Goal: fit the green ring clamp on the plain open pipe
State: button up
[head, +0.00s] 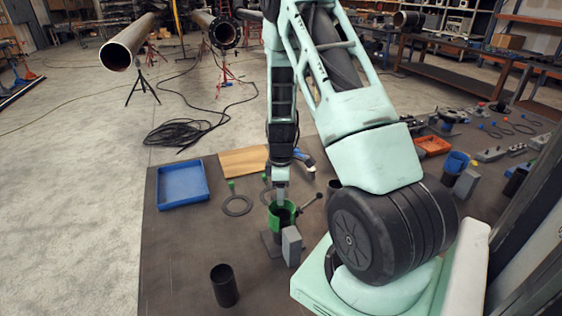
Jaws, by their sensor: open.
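The green ring clamp (273,216) sits on a dark stand on the mat, with a dark hollow inside its ring. A grey block (291,246) stands in front of it and hides part of it. My gripper (281,196) points down at the clamp's upper rim, open. I cannot tell whether its fingers touch or straddle the rim. The plain open pipe (132,40) is at the upper left, raised on a tripod stand, its open end facing me. A second pipe (221,30) with a dark flange on its end is to its right.
A blue tray (182,204), a flat dark ring (237,206) and a black cylinder (224,286) are on the mat. A black cable coil (180,132) lies on the floor below the pipes. An orange tray (432,146) and small parts are at right.

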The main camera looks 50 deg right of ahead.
notch_tip(320, 180, up, 23)
jog(key=p, duration=0.4)
jog(key=shift+r, duration=0.2)
dwell(0.9)
